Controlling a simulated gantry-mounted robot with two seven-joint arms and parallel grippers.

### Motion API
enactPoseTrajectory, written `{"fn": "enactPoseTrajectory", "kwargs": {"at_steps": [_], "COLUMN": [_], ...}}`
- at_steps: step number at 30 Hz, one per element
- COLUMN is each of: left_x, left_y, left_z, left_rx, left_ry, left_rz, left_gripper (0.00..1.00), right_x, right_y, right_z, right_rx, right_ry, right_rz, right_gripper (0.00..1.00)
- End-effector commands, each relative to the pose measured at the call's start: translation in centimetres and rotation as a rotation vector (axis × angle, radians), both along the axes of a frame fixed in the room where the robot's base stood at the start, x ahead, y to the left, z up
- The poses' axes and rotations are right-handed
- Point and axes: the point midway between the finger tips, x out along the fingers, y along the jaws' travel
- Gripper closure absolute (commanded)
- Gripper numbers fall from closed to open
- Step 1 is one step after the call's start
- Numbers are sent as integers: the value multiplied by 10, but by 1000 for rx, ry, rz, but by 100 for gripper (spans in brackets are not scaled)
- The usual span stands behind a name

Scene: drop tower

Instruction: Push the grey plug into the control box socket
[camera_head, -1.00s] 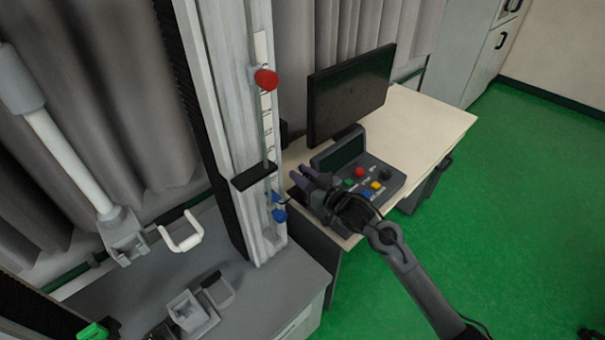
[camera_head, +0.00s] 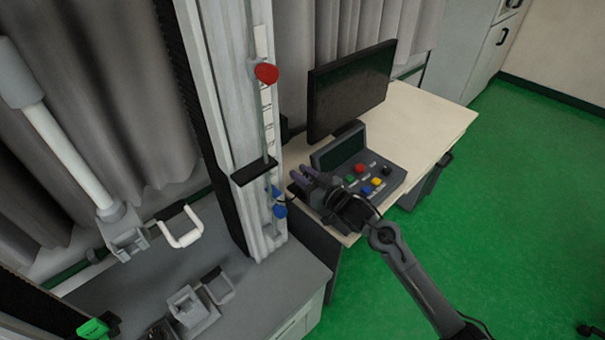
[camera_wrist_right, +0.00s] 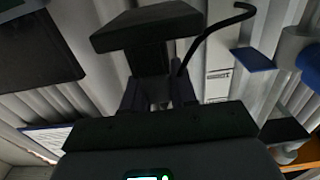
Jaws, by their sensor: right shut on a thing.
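The control box (camera_head: 388,166), grey with coloured buttons and a sloped dark display, sits on the desk. My right gripper (camera_head: 301,177) is at the box's left side, its arm reaching across the box's front corner. In the right wrist view my right gripper (camera_wrist_right: 157,92) is shut on a dark grey piece, seemingly the grey plug (camera_wrist_right: 150,62), with a wide flat block at its top. A black cable (camera_wrist_right: 212,28) curves up right beside it. The socket is hidden, and I cannot tell whether the plug touches it. My left gripper is not in view.
The drop tower column (camera_head: 226,120) stands close left of the gripper, with a red knob (camera_head: 266,74) and blue parts (camera_head: 279,204). A monitor (camera_head: 350,92) stands behind the box. The desk's right part (camera_head: 432,120) is clear. A white U-shaped handle (camera_head: 182,232) is at left.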

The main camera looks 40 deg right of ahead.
Motion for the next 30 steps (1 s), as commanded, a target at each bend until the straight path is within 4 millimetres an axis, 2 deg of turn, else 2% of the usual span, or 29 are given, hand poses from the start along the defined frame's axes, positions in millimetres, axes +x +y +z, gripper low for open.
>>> {"fn": "enactPoseTrajectory", "kwargs": {"at_steps": [3, 4, 9, 10, 22, 26, 30], "left_x": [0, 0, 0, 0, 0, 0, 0], "left_y": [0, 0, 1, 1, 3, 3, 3], "left_z": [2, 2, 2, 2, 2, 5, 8], "left_rx": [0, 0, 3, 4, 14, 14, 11], "left_ry": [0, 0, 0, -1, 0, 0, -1], "left_rz": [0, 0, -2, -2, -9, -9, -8], "left_gripper": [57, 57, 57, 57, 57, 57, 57], "right_x": [0, 0, 0, 0, -6, -19, -42], "right_y": [0, 0, 0, 0, -1, -2, -4], "right_z": [-1, -2, -2, -2, -2, -2, -2], "right_rx": [1, 0, 0, 0, 0, 0, 0], "right_ry": [1, 1, 0, 0, 1, 2, 3], "right_rz": [0, 0, 0, 0, -1, 0, -1], "right_gripper": [90, 72, 46, 43, 43, 43, 43]}}
